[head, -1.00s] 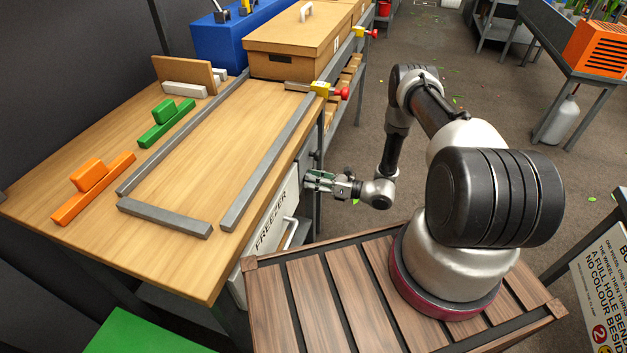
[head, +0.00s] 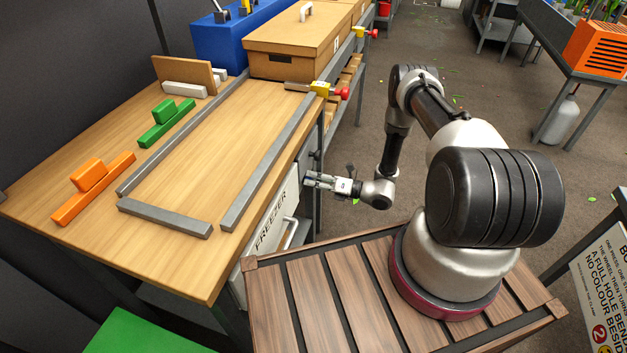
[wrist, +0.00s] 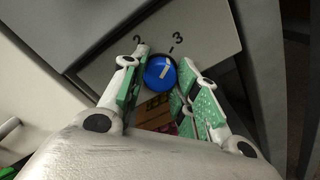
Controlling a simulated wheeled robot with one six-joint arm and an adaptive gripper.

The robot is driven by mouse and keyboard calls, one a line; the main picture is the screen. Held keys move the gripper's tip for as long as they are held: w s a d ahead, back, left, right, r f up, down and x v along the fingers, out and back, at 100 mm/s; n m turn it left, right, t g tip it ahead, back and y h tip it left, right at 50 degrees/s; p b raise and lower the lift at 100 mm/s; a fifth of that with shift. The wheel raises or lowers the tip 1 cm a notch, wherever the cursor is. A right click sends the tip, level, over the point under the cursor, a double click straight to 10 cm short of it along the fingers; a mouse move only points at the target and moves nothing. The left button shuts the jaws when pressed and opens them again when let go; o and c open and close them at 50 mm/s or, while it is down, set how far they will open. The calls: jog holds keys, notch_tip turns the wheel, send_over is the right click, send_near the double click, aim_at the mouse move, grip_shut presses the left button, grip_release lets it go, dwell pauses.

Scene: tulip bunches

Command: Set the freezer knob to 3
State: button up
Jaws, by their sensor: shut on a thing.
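The freezer knob (wrist: 160,73) is a blue round dial with a white pointer line, on a light panel in the wrist view. Its pointer slants up and to the right, roughly toward the tick beside the numeral 3 (wrist: 178,37). The numeral 2 (wrist: 137,38) is to its left. My gripper (wrist: 158,76) has its green-padded fingers on either side of the knob and is shut on it. In the head view my gripper (head: 308,179) is at the front of the white freezer (head: 272,222), under the bench edge; the knob is hidden there.
The wooden bench (head: 190,250) stands above the freezer, with grey bars and green and orange blocks on it. The freezer handle (head: 290,235) sticks out below my gripper. A red-knobbed yellow fitting (head: 322,89) is at the bench's right edge.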

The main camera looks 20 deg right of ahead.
jog(key=shift+d, duration=0.1)
jog(key=o, duration=1)
jog(key=shift+o, duration=0.2)
jog(key=v, duration=1.2)
